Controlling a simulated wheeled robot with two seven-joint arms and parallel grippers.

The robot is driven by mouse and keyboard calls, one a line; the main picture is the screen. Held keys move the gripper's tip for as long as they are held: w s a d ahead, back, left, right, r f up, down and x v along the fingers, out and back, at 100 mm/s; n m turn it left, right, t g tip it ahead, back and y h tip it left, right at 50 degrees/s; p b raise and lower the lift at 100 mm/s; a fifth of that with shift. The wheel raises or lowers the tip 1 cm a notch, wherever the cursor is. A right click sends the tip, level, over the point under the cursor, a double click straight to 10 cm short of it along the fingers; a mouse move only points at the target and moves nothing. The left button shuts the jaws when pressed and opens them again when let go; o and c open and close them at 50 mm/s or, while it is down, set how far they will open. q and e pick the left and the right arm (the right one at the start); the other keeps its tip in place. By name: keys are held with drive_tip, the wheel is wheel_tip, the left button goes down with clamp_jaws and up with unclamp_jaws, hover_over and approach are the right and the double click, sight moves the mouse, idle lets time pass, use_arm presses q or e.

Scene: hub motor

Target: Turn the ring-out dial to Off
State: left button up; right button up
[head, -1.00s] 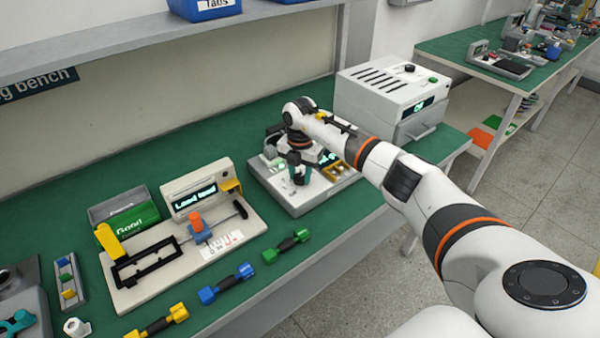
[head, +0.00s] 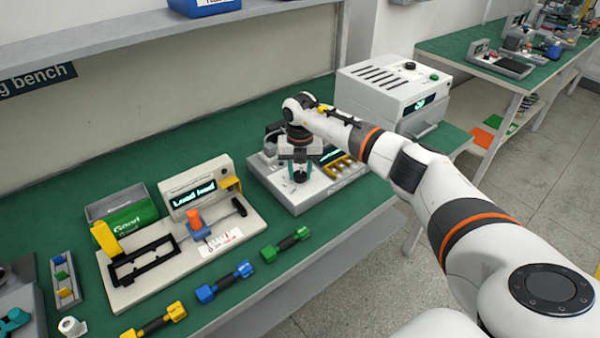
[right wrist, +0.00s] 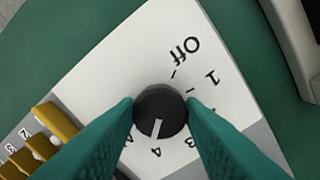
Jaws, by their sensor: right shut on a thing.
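The ring-out dial (right wrist: 160,111) is a round black knob with a white pointer line, on a white panel, in the right wrist view. The pointer faces the 4 mark (right wrist: 155,152). The Off mark (right wrist: 184,50) is across the dial, on the far side. My right gripper (right wrist: 160,108) has its teal fingers on both sides of the dial and is shut on it. In the head view my right gripper (head: 299,175) points down over the ring-out unit (head: 305,202), hiding the dial. My left gripper is not in view.
Yellow keys (right wrist: 57,121) stand left of the dial. A fixture with a lit display (head: 194,197) is left of the unit, and a grey-white box (head: 395,92) is behind right. Blue (head: 225,283), green and yellow-ended parts lie along the bench front.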

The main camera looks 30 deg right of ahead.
drive_tip(key=n+b, duration=0.1)
drive_tip(key=n, duration=0.3)
drive_tip(key=shift+n, duration=0.3)
drive_tip(key=n+b, duration=0.1)
drive_tip(key=n, duration=0.3)
drive_tip(key=shift+n, duration=0.3)
drive_tip(key=n+b, duration=0.1)
drive_tip(key=n, duration=0.3)
drive_tip(key=shift+w+r+n, duration=0.1)
drive_tip(key=shift+n, duration=0.2)
drive_tip(key=n+b, duration=0.1)
drive_tip(key=n, duration=0.3)
drive_tip(key=n+b, duration=0.1)
drive_tip(key=n, duration=0.7)
drive_tip(key=shift+n+b, duration=0.3)
drive_tip(key=n, duration=0.4)
drive_tip(key=shift+n+b, duration=0.3)
drive_tip(key=shift+n, duration=1.7)
drive_tip(key=shift+r, duration=0.1)
